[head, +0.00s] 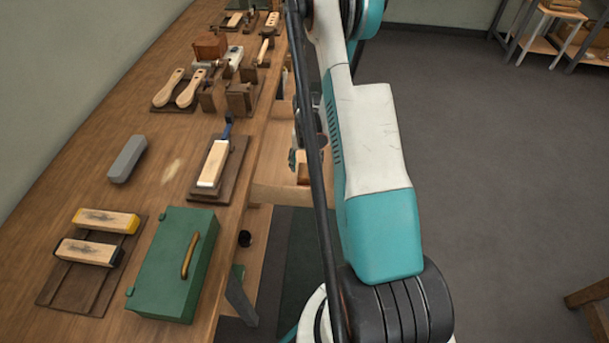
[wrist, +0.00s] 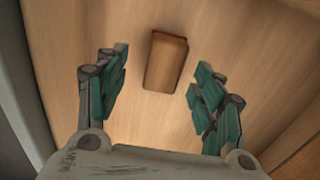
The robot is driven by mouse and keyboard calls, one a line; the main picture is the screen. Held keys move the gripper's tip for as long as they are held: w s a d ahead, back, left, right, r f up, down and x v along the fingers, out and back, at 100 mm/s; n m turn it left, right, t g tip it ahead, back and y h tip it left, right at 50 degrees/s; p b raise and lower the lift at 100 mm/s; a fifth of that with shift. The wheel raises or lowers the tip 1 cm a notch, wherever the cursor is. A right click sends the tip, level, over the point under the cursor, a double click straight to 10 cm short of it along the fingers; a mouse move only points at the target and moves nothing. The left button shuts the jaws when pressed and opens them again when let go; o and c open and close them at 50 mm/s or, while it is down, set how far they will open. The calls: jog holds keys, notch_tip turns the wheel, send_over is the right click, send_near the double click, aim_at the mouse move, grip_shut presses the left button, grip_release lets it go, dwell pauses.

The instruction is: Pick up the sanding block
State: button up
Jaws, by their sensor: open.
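A brown block (wrist: 166,61), which looks like the sanding block, lies on a pale wooden surface in the wrist view. My gripper (wrist: 158,72) is open, with its teal fingers apart on the left and right of the block's near end. The fingers do not appear to touch the block. In the head view my gripper (head: 296,160) is at the bench's front edge, largely hidden behind my arm. An orange-brown patch beside it there may be the block, but I cannot tell for sure.
The pale surface looks like an open drawer (head: 275,194) under the bench (head: 165,140); its side walls show in the wrist view.

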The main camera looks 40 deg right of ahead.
aim_at(304, 169)
jog(key=f, duration=0.1)
jog(key=f+b, duration=0.1)
jog(key=f, duration=0.1)
jog(key=f+b, duration=0.1)
jog(key=shift+w+f, duration=0.4)
jog(key=shift+r, duration=0.1)
jog(key=shift+c, duration=0.3)
jog(key=c, duration=1.2)
jog(key=shift+r, duration=0.1)
notch_tip(304, 169, up, 20)
jog(key=p, duration=0.6)
jog(key=shift+p, duration=0.4)
